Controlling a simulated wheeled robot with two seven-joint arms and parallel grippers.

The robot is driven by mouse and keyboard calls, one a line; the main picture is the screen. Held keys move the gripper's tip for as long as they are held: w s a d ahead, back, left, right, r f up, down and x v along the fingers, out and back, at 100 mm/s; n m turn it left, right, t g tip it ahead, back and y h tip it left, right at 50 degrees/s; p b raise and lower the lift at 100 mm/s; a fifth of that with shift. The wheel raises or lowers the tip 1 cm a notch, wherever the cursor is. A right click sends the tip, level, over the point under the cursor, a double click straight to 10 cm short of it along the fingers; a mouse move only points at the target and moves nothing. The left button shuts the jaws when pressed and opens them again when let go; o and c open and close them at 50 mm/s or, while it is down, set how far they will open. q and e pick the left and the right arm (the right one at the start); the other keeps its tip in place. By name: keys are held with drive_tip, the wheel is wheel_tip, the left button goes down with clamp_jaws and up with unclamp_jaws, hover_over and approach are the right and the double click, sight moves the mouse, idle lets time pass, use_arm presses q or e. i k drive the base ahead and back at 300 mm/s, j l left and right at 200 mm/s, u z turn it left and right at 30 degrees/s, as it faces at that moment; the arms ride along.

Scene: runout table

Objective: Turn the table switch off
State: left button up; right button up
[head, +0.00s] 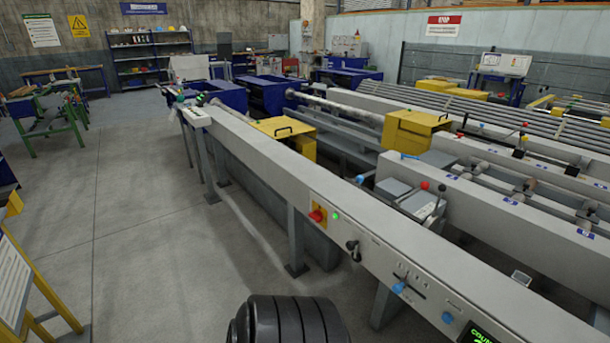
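The table switch (317,215) is a red knob on a yellow plate. It sits on the front side face of the long grey runout table (400,262), near the middle of the view. A small green lamp (336,216) beside it on the right looks lit. The knob's exact turn angle is too small to tell. Neither of my grippers is in view, and nothing touches the switch.
Right of the switch, the same face carries a black lever (352,247), blue knobs (399,287) and a green-lit counter display (478,334). A black ribbed object (288,322) fills the bottom middle. A yellow-framed stand (40,270) is at left. The floor between is clear.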

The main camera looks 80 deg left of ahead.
sight(318, 216)
drive_tip(key=u, duration=2.45)
